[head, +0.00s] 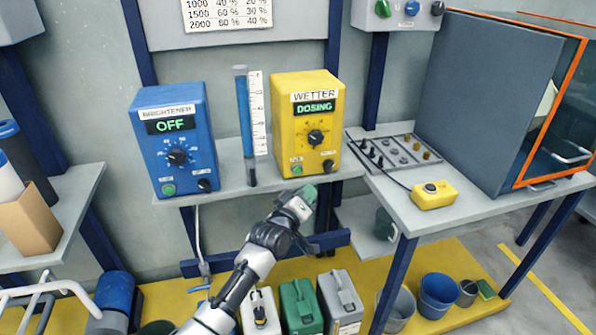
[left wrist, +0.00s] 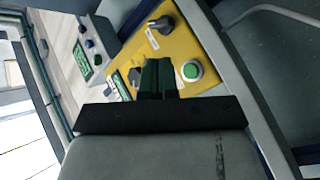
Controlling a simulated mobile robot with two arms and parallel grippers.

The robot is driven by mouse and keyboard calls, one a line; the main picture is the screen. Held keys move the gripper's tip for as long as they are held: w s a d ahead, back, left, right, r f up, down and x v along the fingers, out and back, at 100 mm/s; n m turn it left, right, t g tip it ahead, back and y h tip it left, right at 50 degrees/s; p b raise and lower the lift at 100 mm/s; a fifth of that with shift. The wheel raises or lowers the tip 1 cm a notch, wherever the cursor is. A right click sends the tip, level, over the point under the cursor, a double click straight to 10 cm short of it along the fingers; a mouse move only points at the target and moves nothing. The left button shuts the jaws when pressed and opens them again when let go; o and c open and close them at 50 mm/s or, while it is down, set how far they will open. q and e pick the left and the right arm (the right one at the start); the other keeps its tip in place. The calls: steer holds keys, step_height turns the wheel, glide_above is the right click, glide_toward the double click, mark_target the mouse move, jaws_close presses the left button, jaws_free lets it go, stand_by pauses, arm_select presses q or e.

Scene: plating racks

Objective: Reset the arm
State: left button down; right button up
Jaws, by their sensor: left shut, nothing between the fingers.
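My left gripper (head: 308,196) is in front of and below the yellow wetter box (head: 298,132), near the shelf's front edge. Its fingers also show in the left wrist view (left wrist: 158,68); they are shut with nothing between them. The wetter box has a lit "DOSING" display, a black dial and small buttons. It also shows in the left wrist view (left wrist: 176,45), with a green button (left wrist: 191,71) just right of my fingertips. From these views I cannot tell whether the fingers touch the box. My right gripper is not in view.
A blue brightener box (head: 187,140), display "OFF", stands left on the shelf (head: 228,180). A blue tube with a scale (head: 243,120) stands between the boxes. A yellow pendant (head: 434,195) lies on the right table. Several canisters (head: 300,303) and buckets (head: 439,293) stand below.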

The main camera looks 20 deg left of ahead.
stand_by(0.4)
arm_select(q)
steer(key=s+a+f+m+g+y+p, duration=0.1)
steer(key=s+f+g+p, duration=0.15)
steer(key=s+f, duration=0.6)
steer(key=s+a+f+m+g+y+p, duration=0.1)
steer(key=s+f+m+g, duration=0.3)
steer(key=f, duration=0.8)
steer(key=s+f+n+g+y+p, duration=0.1)
steer(key=s+f+g+p, duration=0.1)
steer(key=s+f, duration=0.65)
steer(key=s+a+f+m+g+p, duration=0.1)
steer(key=s+f+m+g, duration=0.1)
steer(key=s, duration=1)
steer(key=s+f+m+g+p, duration=0.2)
steer(key=s+f+g, duration=0.2)
steer(key=s, duration=0.9)
steer(key=s+a+f+m+g+y+p, duration=0.1)
steer(key=s+f+m+g+p, duration=0.1)
steer(key=s+f, duration=0.6)
steer(key=s+g, duration=0.1)
steer(key=s, duration=0.4)
steer(key=shift+s+a, duration=0.15)
steer(key=shift+a, duration=0.15)
